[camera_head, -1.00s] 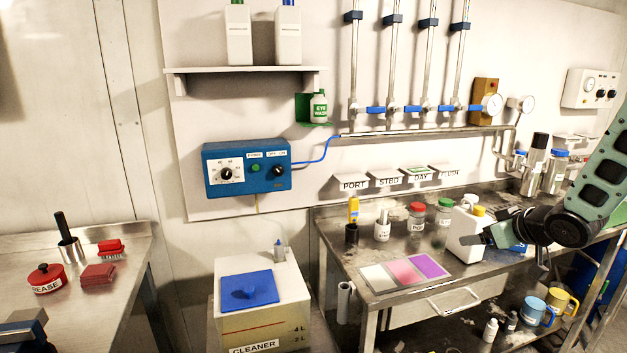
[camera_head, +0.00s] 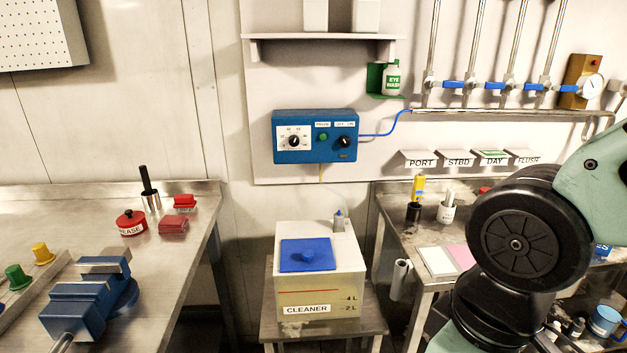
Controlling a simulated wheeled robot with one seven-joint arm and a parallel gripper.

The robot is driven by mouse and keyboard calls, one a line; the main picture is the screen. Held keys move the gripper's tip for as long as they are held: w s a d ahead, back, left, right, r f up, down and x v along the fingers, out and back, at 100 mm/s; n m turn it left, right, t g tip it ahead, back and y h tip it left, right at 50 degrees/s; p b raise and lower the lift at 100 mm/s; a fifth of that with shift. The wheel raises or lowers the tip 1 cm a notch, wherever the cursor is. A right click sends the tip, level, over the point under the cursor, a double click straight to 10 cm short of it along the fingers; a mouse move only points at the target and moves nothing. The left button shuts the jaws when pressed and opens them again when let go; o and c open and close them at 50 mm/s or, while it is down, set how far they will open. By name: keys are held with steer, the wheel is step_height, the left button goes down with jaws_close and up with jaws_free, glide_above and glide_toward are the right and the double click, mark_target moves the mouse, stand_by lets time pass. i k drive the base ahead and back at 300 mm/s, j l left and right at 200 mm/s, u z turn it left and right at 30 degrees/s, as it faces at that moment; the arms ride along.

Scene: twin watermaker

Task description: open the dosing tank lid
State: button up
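The dosing tank (camera_head: 343,284) is a cream box labelled CLEANER, with 4 L and 2 L marks, on a small metal stand. Its blue lid (camera_head: 291,262) with a round knob (camera_head: 306,257) lies flat on the top and looks closed. A small grey fitting stands at the back right of the tank top. My arm fills the right of the view, with a large black joint to the right of the tank. My gripper is not in view.
A blue control box (camera_head: 315,137) hangs on the wall above the tank. A left bench (camera_head: 185,262) holds a blue vise (camera_head: 95,298), a red GREASE pot (camera_head: 131,223) and red blocks. A right bench holds colored sheets and bottles. Narrow gaps flank the tank stand (camera_head: 320,331).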

mark_target(315, 253)
steer(key=i+j+u, duration=0.7)
steer(key=k+j, duration=0.05)
steer(key=k, duration=0.05)
